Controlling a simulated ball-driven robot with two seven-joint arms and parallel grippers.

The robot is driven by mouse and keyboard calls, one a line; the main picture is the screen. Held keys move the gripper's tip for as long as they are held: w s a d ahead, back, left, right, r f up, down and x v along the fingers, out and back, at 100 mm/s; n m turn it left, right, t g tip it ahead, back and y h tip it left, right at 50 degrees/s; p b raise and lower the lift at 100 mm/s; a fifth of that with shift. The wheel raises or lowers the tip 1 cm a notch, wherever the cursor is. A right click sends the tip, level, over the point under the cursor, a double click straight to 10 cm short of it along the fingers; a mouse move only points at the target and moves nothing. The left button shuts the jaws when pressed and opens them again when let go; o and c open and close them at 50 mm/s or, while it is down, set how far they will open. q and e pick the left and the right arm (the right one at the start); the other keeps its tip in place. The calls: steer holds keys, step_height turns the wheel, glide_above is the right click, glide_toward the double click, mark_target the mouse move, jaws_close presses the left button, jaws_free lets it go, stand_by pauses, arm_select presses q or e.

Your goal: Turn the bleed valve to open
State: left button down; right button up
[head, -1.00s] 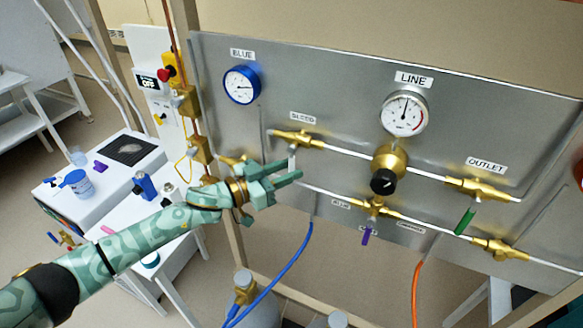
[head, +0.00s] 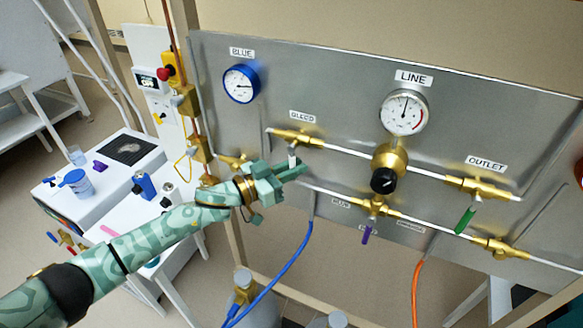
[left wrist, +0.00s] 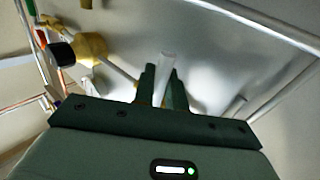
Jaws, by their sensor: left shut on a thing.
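The bleed valve (head: 298,137) is a brass body under the BLEED label on the grey panel. Its pale lever (head: 292,153) hangs down from the body, and its lower part is hidden by my fingers. My left gripper (head: 298,168) is just below the valve body, shut on the lever. In the left wrist view the white lever (left wrist: 167,62) stands up between the two dark green fingers (left wrist: 163,88). My right gripper is not in view.
To the right are the regulator with a black knob (head: 383,180), the line gauge (head: 404,112) and the outlet valve's green lever (head: 465,221). A purple-handled valve (head: 367,235) sits lower. A blue hose (head: 290,277) hangs below my gripper. A blue gauge (head: 241,84) is upper left.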

arm_select(q)
steer(key=shift+s+d+r+n+t+h+b, duration=0.2)
steer(key=shift+d+n+t, duration=0.3)
steer(key=shift+n, duration=0.55)
steer(key=shift+s+d+r+n+t+h+b, duration=0.15)
steer(key=shift+d+n+t+h, duration=0.25)
steer(key=shift+n+t, duration=0.45)
steer(key=shift+s+d+r+n+t+h+b, duration=0.15)
steer(key=shift+d+n+t, duration=0.25)
steer(key=shift+n, duration=0.8)
steer(key=c, duration=1.5)
jaws_free()
steer(key=b+v, duration=0.1)
steer(key=v, duration=1.5)
steer(key=shift+s+f, duration=0.1)
steer(key=shift+f, duration=0.05)
